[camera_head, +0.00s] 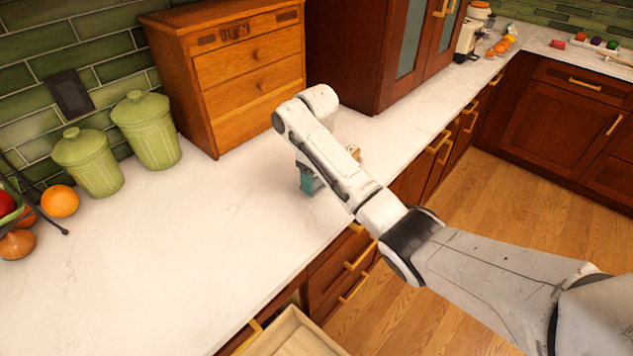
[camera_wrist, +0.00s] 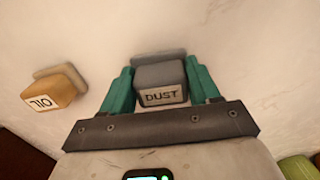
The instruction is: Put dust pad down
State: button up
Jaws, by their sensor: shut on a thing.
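The dust pad is a grey block (camera_wrist: 160,82) with a pale label reading DUST, seen in the wrist view. My gripper (camera_wrist: 159,88) has its teal fingers on both sides of the block and is shut on it. The white marbled counter lies behind the block, and a shadow shows beside it; I cannot tell whether the block touches the counter. In the head view my gripper (camera_head: 308,182) is over the counter (camera_head: 220,215), with the dust pad hidden by my arm.
A tan block labelled OIL (camera_wrist: 54,88) stands left of my gripper in the wrist view. Behind are a wooden drawer chest (camera_head: 245,75) and green canisters (camera_head: 146,130). An orange (camera_head: 60,201) lies at the left. The counter's left middle is clear. An open drawer (camera_head: 290,335) is below the front edge.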

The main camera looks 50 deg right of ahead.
jog(key=shift+f, duration=0.5)
jog(key=shift+f, duration=0.15)
jog(key=o, duration=1.1)
jog(key=shift+r, duration=0.6)
notch_tip(320, 180, up, 11)
jog(key=p, duration=0.5)
jog(key=shift+r, duration=0.1)
